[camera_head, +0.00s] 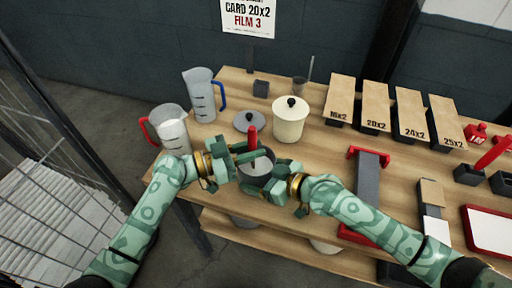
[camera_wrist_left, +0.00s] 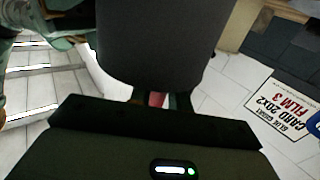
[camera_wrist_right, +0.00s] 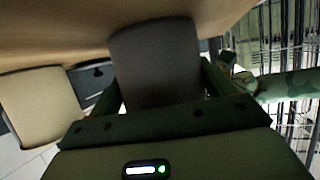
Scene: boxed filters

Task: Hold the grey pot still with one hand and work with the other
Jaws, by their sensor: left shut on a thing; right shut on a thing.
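The grey pot (camera_head: 259,167) stands near the table's front left edge, partly hidden by my grippers. A red-handled tool (camera_head: 252,138) stands upright with its lower end in the pot. My left gripper (camera_head: 246,153) is shut on the tool just above the pot; a bit of red shows between its fingers in the left wrist view (camera_wrist_left: 156,99). My right gripper (camera_head: 264,184) is shut at the pot's near right side, on the pot as far as I can tell.
A grey lid (camera_head: 248,121) lies behind the pot, and a cream lidded pot (camera_head: 290,122) stands behind right. A red-handled jug (camera_head: 173,131) and a blue-handled jug (camera_head: 201,96) stand left. Several card boxes (camera_head: 340,95) and a red-ended grey fixture (camera_head: 367,180) are right.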

